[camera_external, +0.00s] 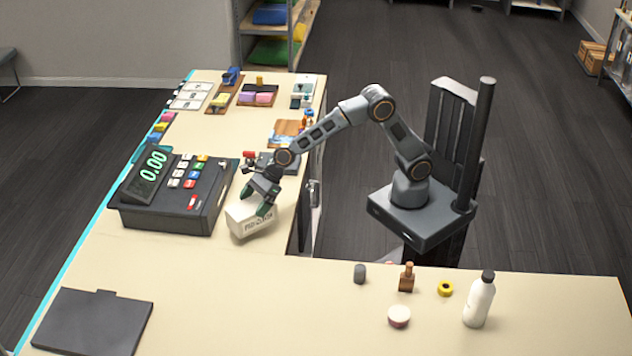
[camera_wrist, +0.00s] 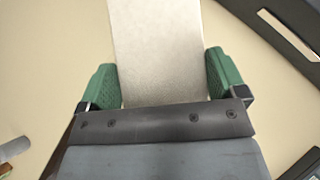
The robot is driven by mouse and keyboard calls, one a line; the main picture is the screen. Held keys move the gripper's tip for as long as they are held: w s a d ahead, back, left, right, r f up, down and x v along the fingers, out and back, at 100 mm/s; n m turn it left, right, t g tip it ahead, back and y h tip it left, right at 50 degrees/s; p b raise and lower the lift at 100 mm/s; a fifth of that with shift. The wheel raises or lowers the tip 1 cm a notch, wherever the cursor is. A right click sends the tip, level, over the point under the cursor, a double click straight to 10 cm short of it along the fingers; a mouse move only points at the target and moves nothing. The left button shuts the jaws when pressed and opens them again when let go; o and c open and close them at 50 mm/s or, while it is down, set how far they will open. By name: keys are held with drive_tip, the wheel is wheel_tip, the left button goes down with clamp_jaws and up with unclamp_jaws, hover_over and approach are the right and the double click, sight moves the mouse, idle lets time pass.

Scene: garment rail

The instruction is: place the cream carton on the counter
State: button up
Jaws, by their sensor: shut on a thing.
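In the wrist view the carton (camera_wrist: 160,50) runs up between the two green fingertips of my gripper (camera_wrist: 164,82). The beige counter (camera_external: 200,290) lies under it. I cannot tell whether the carton's underside touches the counter.
The cash register (camera_external: 175,190) stands close on the left. A black flat panel (camera_external: 93,322) lies at front left. A white bottle (camera_external: 479,300), a round tub (camera_external: 399,316) and small items are at front right. The counter's front middle is clear.

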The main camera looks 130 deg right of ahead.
drive_tip(key=shift+f+b, duration=0.4)
drive_tip(key=shift+f, duration=1)
